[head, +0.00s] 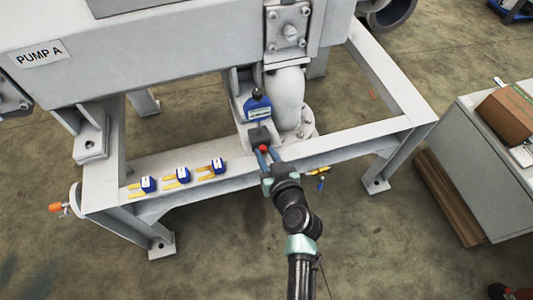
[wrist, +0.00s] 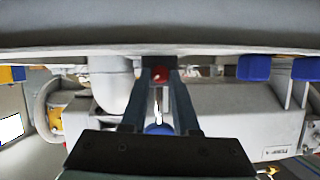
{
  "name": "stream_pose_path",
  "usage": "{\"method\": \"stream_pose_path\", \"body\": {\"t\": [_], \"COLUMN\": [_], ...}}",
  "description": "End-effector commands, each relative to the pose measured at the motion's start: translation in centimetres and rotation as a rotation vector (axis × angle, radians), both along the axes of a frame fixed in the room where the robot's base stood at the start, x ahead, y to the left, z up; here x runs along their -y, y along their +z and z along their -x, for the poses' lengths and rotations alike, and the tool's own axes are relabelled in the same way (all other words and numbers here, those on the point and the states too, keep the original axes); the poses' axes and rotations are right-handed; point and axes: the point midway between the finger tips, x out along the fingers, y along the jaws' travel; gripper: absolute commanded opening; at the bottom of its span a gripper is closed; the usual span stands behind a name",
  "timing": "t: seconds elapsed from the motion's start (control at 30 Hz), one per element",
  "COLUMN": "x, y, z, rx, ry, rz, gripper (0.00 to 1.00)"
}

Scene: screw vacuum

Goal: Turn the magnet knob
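A small red knob (head: 263,149) sits on the front of a dark block (head: 258,136), the likely magnet, on the grey frame's front beam below the pipe. My gripper (head: 265,155) reaches up to it from the front, with one blue finger on each side. In the wrist view the red knob (wrist: 160,74) shows between the tips of my gripper (wrist: 161,78). The fingers stand apart, and the gap at the tips looks little wider than the knob. Whether a finger touches it is hard to tell. My fingers partly hide the dark block's front.
Several blue blocks with yellow prongs (head: 183,175) lie along the beam (head: 180,158) to the left. A grey cabinet (head: 490,170) stands at the right.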

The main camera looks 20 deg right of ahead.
Motion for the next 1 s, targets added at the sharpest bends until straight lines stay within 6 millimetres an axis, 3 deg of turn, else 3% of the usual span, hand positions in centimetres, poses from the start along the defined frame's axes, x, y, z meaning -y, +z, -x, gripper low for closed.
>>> {"method": "stream_pose_path", "body": {"t": [0.53, 1.0], "x": [0.14, 0.53], "y": [-0.20, -0.44], "z": [0.02, -0.02], "rx": [0.000, -0.008], "ry": [-0.001, -0.001], "rz": [-0.056, -0.400], "gripper": [0.00, 0.00]}}
